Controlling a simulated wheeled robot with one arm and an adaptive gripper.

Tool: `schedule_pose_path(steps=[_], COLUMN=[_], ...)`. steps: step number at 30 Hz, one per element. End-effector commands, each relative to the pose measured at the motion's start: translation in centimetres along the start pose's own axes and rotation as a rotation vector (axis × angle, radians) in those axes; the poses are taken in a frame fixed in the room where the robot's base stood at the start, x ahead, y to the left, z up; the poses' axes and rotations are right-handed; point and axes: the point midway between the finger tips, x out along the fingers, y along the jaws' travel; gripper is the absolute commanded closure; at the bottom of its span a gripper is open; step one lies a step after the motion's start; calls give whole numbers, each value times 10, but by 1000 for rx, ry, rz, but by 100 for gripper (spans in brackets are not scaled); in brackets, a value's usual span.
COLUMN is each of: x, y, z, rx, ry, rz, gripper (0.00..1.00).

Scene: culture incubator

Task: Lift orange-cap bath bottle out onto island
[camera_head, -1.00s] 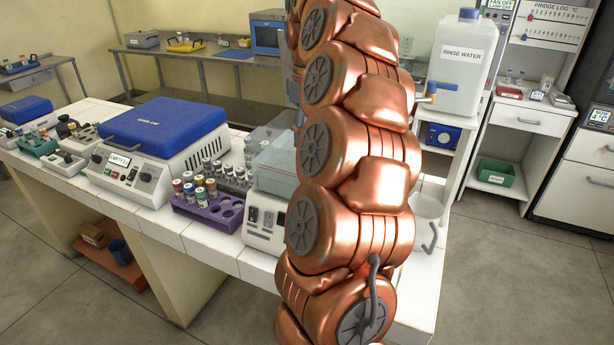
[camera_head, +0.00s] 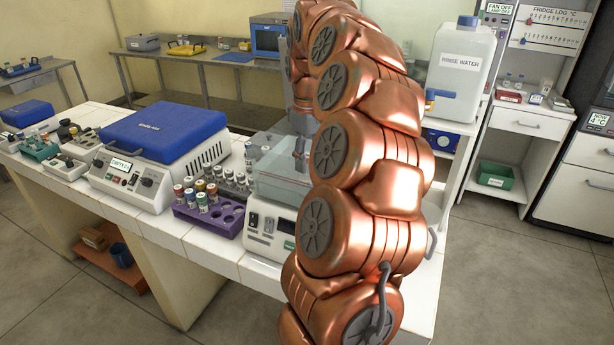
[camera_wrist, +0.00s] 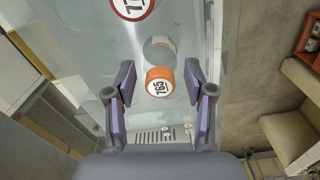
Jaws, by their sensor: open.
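The orange-cap bottle (camera_wrist: 159,82) shows in the wrist view as a round orange cap with a white top marked 765. It lies between the two fingers of my gripper (camera_wrist: 160,92), which are spread apart with clear gaps on both sides. The bottle's body is hidden below its cap. The water bath (camera_head: 274,205) is a white unit with a translucent tank on top, on the white tiled island (camera_head: 200,262). In the head view my gripper is over the tank, partly hidden by my arm. The orange cap cannot be made out there.
A red-rimmed cap (camera_wrist: 133,6) shows ahead in the wrist view, with a pale round shape between it and the orange cap. A purple rack (camera_head: 208,218) of vials stands left of the bath, beside a blue-lidded machine (camera_head: 163,130). The island's front strip is clear.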

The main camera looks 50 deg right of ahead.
Motion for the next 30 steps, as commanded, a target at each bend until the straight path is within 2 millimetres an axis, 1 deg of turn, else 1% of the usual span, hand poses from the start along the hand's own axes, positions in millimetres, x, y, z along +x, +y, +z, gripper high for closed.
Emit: schedule_pose_path(steps=[6, 9, 17, 30], x=[21, 28, 30, 30], y=[0, -1, 0, 0], z=[-1, -2, -2, -2], rx=[1, -2, -1, -1], ry=[-2, -1, 1, 1], rz=[-3, -2, 0, 0], gripper=[47, 47, 47, 91])
